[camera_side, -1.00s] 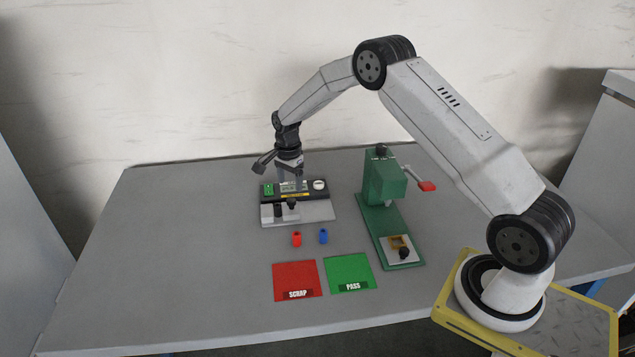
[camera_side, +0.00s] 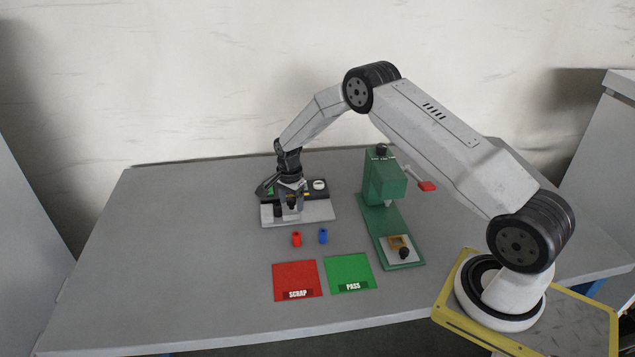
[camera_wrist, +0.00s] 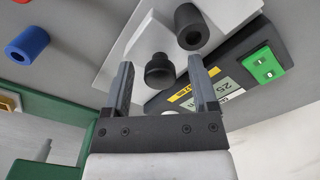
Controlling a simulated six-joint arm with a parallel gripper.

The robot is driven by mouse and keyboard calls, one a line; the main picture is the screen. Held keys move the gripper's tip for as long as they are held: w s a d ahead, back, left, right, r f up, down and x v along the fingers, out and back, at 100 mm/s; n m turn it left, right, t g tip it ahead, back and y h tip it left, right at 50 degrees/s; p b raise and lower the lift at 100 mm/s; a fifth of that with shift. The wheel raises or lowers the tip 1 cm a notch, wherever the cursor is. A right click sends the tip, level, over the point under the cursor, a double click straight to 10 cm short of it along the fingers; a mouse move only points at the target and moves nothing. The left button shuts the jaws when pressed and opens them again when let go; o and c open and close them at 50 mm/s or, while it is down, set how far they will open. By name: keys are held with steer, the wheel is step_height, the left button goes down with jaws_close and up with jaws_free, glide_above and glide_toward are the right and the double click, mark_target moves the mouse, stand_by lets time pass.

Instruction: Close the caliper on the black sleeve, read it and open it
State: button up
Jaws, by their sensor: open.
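The caliper has a light grey base plate (camera_side: 322,212) with a black panel (camera_side: 310,192) behind it. The black sleeve (camera_wrist: 188,27), a hollow cylinder, stands on the plate; it also shows in the side view (camera_side: 278,210). Beside it is the caliper's black round knob (camera_wrist: 160,72). My gripper (camera_wrist: 161,62) is open, pointing down, with one finger on each side of the knob in the wrist view. Neither finger clearly touches it. In the side view my gripper (camera_side: 291,207) is low over the plate. The display (camera_wrist: 228,90) is partly hidden by a finger, so its reading is unclear.
A green button (camera_wrist: 263,65) is on the panel. Red (camera_side: 297,239) and blue (camera_side: 323,236) sleeves stand in front of the caliper. Red SCRAP (camera_side: 296,279) and green PASS (camera_side: 350,271) mats lie nearer. A green press (camera_side: 385,180) stands right. The table's left is clear.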

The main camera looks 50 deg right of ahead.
jaws_close()
stand_by(1.3)
